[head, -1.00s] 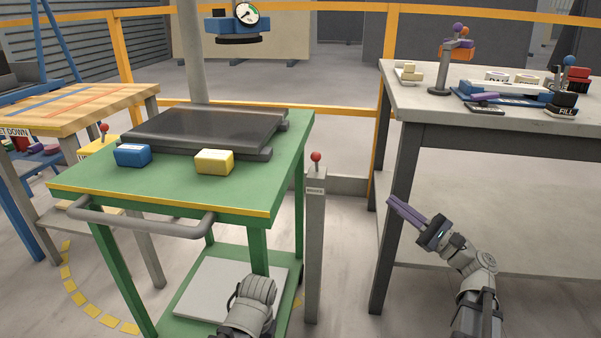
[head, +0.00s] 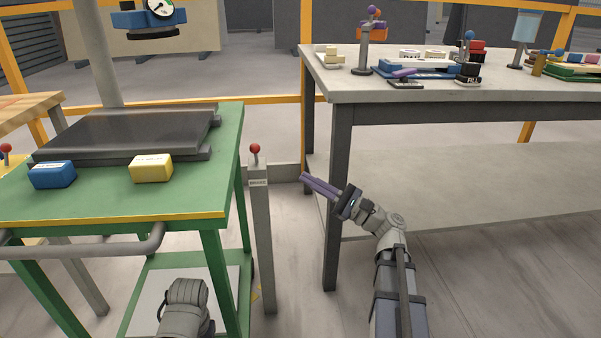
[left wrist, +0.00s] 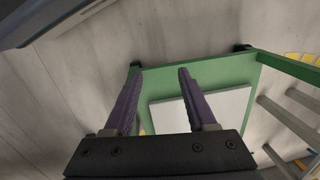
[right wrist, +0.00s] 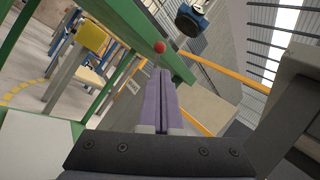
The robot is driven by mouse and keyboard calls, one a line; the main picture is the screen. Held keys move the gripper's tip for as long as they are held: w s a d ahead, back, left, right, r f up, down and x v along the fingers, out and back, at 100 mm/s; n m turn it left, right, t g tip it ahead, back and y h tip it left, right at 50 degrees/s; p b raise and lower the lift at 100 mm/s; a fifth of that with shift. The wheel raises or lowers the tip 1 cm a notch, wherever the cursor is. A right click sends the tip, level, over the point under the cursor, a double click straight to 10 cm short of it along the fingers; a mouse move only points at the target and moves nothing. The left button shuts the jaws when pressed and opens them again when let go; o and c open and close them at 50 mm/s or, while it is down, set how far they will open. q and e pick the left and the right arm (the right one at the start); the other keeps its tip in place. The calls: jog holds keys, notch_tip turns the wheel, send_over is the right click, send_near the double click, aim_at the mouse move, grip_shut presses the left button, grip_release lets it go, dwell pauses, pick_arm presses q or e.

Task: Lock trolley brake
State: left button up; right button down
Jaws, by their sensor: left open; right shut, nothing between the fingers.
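The brake lever has a red ball knob (head: 255,148) on a short stem, on top of a grey post (head: 261,230) with a label reading "BRAKE". The post stands just right of the green trolley (head: 215,190). In the right wrist view the red knob (right wrist: 159,47) shows beyond the fingertips. My right gripper (head: 306,179) is shut and empty, right of the post, lower than the knob and apart from it. My left gripper (left wrist: 158,75) is open and empty in the left wrist view, with the trolley's lower shelf (left wrist: 155,75) beyond it. In the head view only part of my left arm shows.
A dark slab (head: 130,135), a blue block (head: 52,174) and a yellow block (head: 151,168) are on the trolley top. A grey workbench (head: 400,92) with several items stands at right. Another red knob (head: 6,148) shows at far left.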

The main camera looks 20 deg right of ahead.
jog(key=p, duration=0.4)
send_near(256, 154)
jog(key=w+a+r, duration=0.2)
jog(key=a+r, duration=0.1)
jog(key=r, duration=0.1)
jog(key=shift+w+a, duration=0.5)
jog(key=shift+w+r, duration=0.1)
